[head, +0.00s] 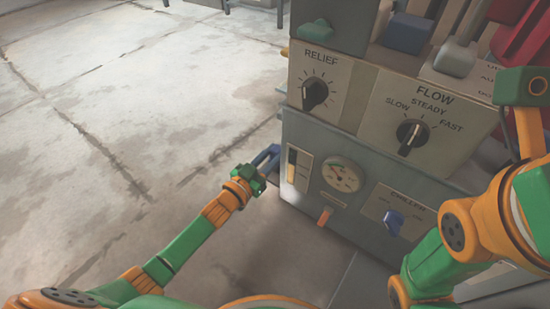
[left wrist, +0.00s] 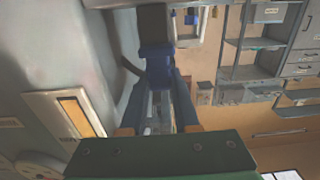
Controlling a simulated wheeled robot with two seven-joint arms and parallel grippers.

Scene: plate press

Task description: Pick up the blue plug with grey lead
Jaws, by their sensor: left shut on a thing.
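My left gripper (head: 268,160) is low at the left side of the machine in the head view. In the left wrist view its two blue fingers (left wrist: 160,85) are closed on the blue plug (left wrist: 157,58). A dark grey lead (left wrist: 130,66) shows beside the plug. The plug's far end meets a grey-brown block (left wrist: 155,22); I cannot tell whether it is seated in it. In the head view the plug is too small to tell from the fingers. My right arm (head: 480,230) is at the right; its fingers cannot be made out.
Open concrete floor (head: 130,110) lies to the left. Grey shelving (left wrist: 255,60) shows beyond in the left wrist view.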

